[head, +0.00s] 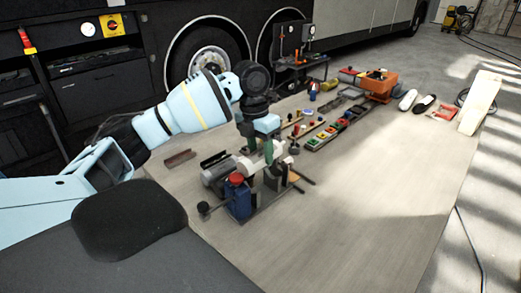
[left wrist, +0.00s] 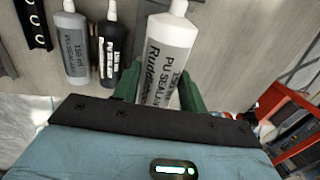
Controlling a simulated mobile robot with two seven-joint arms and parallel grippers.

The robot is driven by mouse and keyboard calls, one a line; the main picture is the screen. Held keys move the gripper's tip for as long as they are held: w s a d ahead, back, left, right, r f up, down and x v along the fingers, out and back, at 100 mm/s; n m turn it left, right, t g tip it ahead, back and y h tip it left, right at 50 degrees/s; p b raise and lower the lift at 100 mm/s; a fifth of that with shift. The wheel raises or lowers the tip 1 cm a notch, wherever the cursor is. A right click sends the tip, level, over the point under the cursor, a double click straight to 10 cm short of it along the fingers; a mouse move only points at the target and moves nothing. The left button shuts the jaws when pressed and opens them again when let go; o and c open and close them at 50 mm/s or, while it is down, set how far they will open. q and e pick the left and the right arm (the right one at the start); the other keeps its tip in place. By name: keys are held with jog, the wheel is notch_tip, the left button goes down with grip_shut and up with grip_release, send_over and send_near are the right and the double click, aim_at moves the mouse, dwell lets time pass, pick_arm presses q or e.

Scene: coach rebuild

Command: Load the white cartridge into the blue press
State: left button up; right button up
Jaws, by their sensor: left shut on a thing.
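My left gripper (head: 268,154) hangs just behind and right of the blue press (head: 238,202), a blue body with a red knob on top. In the left wrist view the gripper's green fingers (left wrist: 160,88) are shut on the white cartridge (left wrist: 168,48), which has dark "PU sealant" print. The cartridge's lower end is hidden behind the gripper body. My right gripper is not in view.
A grey cartridge (left wrist: 72,45) and a black cartridge (left wrist: 110,48) lie left of the held one. A dark rail with holes (left wrist: 33,22) is beyond them. A red holder (left wrist: 292,125) is at right. The mat (head: 370,200) is bare at right front.

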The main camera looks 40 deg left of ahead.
pick_arm(q)
jog(key=shift+s, duration=0.1)
